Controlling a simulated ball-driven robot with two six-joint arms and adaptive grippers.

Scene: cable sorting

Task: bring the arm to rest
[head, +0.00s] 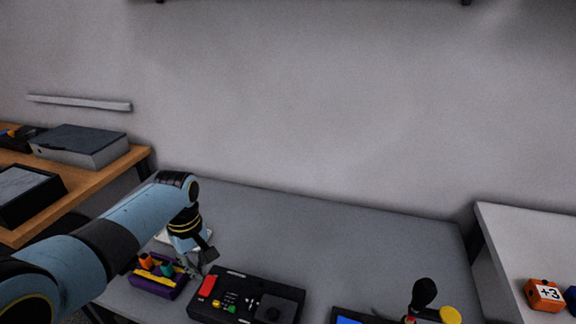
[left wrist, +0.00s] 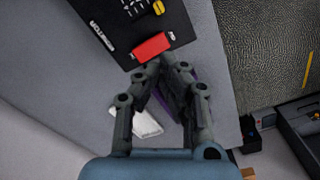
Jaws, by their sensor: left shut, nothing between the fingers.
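My left gripper (head: 197,272) hangs at the end of my blue arm over the left part of the grey table (head: 330,226). Its fingers are shut with nothing between them. It is just left of a black control box (head: 262,298) with a red block (head: 207,286) at its left end, and next to a purple holder (head: 148,287). In the left wrist view the fingertips (left wrist: 168,66) are close to the red block (left wrist: 152,47); I cannot tell whether they touch. The purple holder (left wrist: 168,98) is mostly hidden behind the fingers there. My right gripper is not in view.
A white item (head: 172,236) lies behind the gripper. A black joystick (head: 424,294) and a blue screen (head: 348,320) are at the front right. The grey table's back middle is clear.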

